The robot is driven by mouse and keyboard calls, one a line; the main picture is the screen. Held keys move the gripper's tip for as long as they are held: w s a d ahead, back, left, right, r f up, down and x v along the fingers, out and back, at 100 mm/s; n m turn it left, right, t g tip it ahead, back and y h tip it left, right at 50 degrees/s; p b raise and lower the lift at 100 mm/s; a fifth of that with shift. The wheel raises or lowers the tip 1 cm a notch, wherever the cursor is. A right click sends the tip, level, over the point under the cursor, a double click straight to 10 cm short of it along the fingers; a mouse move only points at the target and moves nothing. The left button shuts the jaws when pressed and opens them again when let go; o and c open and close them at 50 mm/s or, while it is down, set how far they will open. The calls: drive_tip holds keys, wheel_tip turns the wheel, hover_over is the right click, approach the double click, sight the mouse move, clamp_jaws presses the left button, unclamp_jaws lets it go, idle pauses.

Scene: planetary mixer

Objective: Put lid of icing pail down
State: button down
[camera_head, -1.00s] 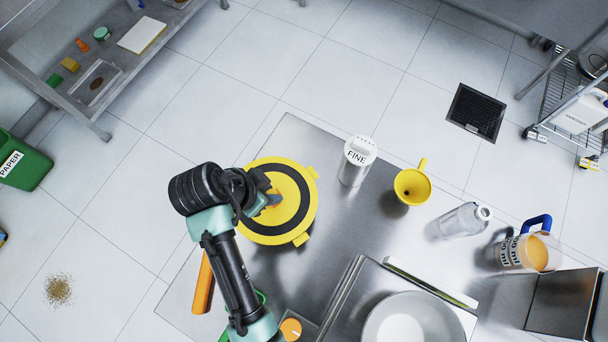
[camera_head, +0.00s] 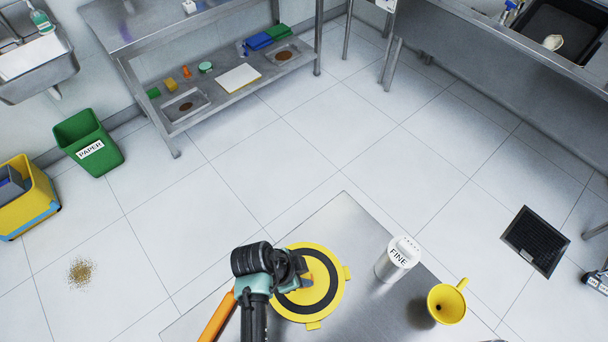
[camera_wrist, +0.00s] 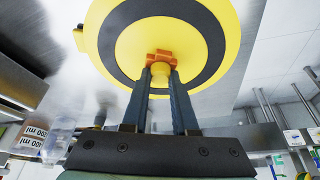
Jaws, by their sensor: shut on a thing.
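The lid (camera_head: 318,270) is a yellow disc with a wide black ring and small yellow tabs at its edge. It is over the steel table in the head view and fills the top of the wrist view (camera_wrist: 190,45). My gripper (camera_head: 303,281) is shut on the lid's orange knob (camera_wrist: 160,54); both fingers (camera_wrist: 160,76) pinch it in the wrist view. The lid looks about level. I cannot tell whether it touches what is below it. No pail body shows; the lid may hide it.
On the steel table (camera_head: 352,222), a white canister marked FINE (camera_head: 396,261) and a yellow funnel (camera_head: 446,304) stand right of the lid. An orange bar-shaped thing (camera_head: 216,318) lies to its left. Bare tabletop shows behind the lid.

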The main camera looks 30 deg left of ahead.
drive_tip(key=c, duration=0.7)
unclamp_jaws()
drive_tip(key=shift+f, duration=0.1)
